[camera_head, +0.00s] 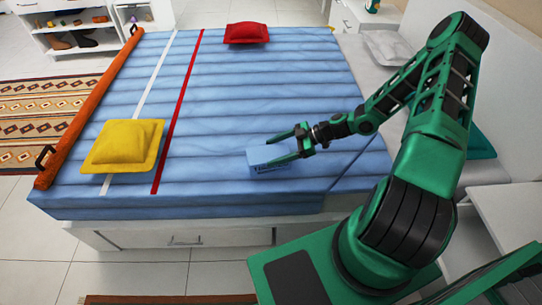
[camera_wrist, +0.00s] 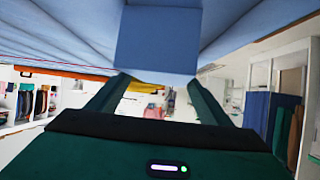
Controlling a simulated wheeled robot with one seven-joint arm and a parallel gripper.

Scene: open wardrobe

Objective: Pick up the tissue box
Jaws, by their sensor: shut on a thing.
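The tissue box (camera_head: 268,158) is a blue box with dark lettering on its side, at the right part of the blue striped bed (camera_head: 225,90). My gripper (camera_head: 283,150) comes from the right and is shut on the box, one finger on the far side and one on the near side. In the wrist view the box (camera_wrist: 157,40) is a plain blue block between the tips of my gripper (camera_wrist: 158,80). I cannot tell whether the box touches the bed or is slightly above it.
A yellow cushion (camera_head: 124,146) lies at the bed's left and a red cushion (camera_head: 246,33) at its far edge. A grey pillow (camera_head: 388,47) and a teal pillow (camera_head: 481,146) lie at the right. An orange roll (camera_head: 90,108) runs along the left edge. The bed's middle is clear.

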